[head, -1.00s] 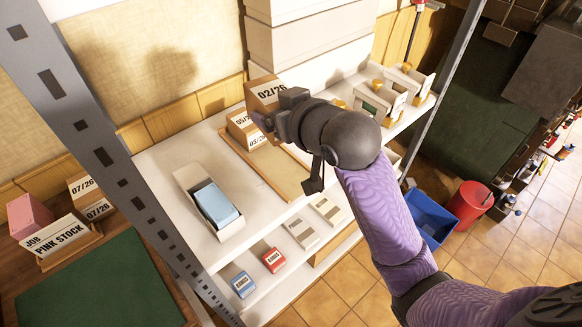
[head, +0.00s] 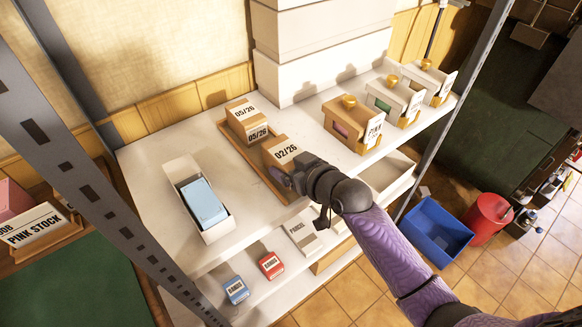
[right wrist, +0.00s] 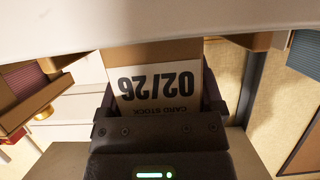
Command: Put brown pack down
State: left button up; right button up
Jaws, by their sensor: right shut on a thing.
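The brown pack (head: 283,150), with a white label reading 02/26, is at the near right end of the shallow wooden tray (head: 237,153) on the upper shelf. My right gripper (head: 288,174) is shut on it, coming from the lower right. In the right wrist view the pack (right wrist: 160,85) sits between the fingers, its label upside down and reading card stock. I cannot tell whether its base touches the tray, as the gripper hides it. Another brown pack (head: 245,115), labelled 05/26, stands at the tray's far end. My left gripper is not in view.
A white open box (head: 218,232) with a blue pack (head: 204,203) lies left of the tray. A brown box labelled pink (head: 350,125) and pale gold-knobbed boxes stand right. A grey post (head: 75,170) rises at left. Red and blue packs lie on the lower shelf.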

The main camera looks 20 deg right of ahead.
jog(key=o, duration=1.3)
jog(key=shift+c, duration=0.2)
jog(key=shift+r, duration=0.2)
jog(key=p+v, duration=0.4)
jog(key=v, duration=0.7)
jog(key=s+d+f+m+g+h, duration=0.15)
jog(key=s+f, duration=0.25)
jog(key=f, duration=0.4)
jog(key=s+d+f+g+h, duration=0.1)
jog(key=s+d+f+g, duration=0.2)
jog(key=f, duration=0.5)
jog(key=s+f+m+g+h, duration=0.1)
jog(key=s+f+g+h, duration=0.1)
jog(key=s+f, duration=0.5)
jog(key=s+a+f+g, duration=0.1)
jog(key=s+f, duration=0.3)
jog(key=s, duration=0.2)
jog(key=s+a+f+g, duration=0.1)
jog(key=s+f+g, duration=0.1)
jog(key=s, duration=0.5)
jog(key=s+a+f+n+g, duration=0.1)
jog(key=s+f+g, duration=0.1)
jog(key=s+f, duration=0.3)
jog(key=shift+s+f, duration=0.35)
jog(key=shift+s, duration=0.65)
